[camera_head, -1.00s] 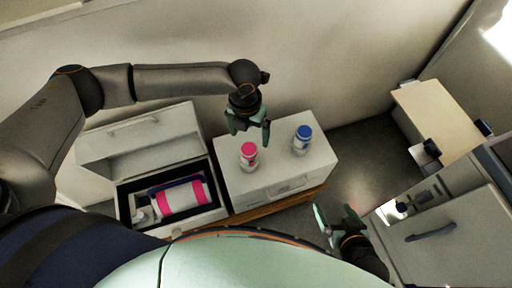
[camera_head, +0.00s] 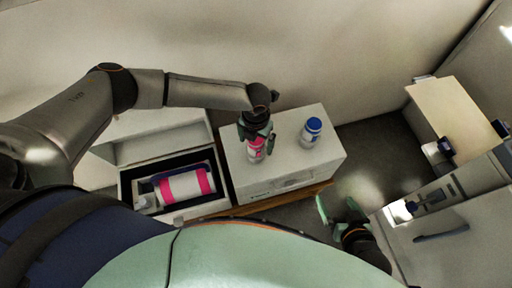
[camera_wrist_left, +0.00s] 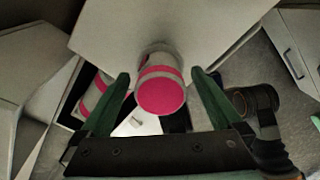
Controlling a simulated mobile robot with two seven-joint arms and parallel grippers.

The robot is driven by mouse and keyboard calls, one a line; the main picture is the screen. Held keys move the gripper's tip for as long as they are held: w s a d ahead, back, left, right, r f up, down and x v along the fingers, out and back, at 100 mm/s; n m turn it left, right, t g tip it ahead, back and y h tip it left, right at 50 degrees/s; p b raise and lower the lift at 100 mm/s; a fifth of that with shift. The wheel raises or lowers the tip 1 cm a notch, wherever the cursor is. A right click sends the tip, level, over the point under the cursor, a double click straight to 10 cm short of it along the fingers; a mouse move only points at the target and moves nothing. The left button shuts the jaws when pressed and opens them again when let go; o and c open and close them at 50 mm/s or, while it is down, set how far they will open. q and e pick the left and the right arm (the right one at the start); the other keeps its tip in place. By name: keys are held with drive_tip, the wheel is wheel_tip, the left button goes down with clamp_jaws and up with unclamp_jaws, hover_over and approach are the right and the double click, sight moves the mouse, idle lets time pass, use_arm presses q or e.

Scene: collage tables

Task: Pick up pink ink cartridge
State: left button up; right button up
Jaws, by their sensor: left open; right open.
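The pink ink cartridge (camera_head: 256,154), a small white bottle with a pink cap, stands on the white cabinet (camera_head: 285,187). My left gripper (camera_head: 256,138) is open, pointing down over it, and partly hides its top. In the left wrist view the cartridge's round pink cap (camera_wrist_left: 162,96) sits between the two open fingers (camera_wrist_left: 160,78), with a gap on each side. Whether the fingers reach below the cap is hard to tell. My right gripper (camera_head: 337,205) is open and empty, low and to the right of the cabinet.
A blue-capped bottle (camera_head: 310,132) stands on the cabinet just right of the pink one. An open white box (camera_head: 213,207) to the left holds a larger pink-and-white cylinder (camera_head: 185,186). A grey machine (camera_head: 452,228) stands at the right, with a light wooden board (camera_head: 455,115) behind it.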

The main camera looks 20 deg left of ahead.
use_arm(q)
drive_tip(key=shift+f, duration=0.3)
drive_tip(key=shift+c, duration=0.3)
clamp_jaws()
idle(0.3)
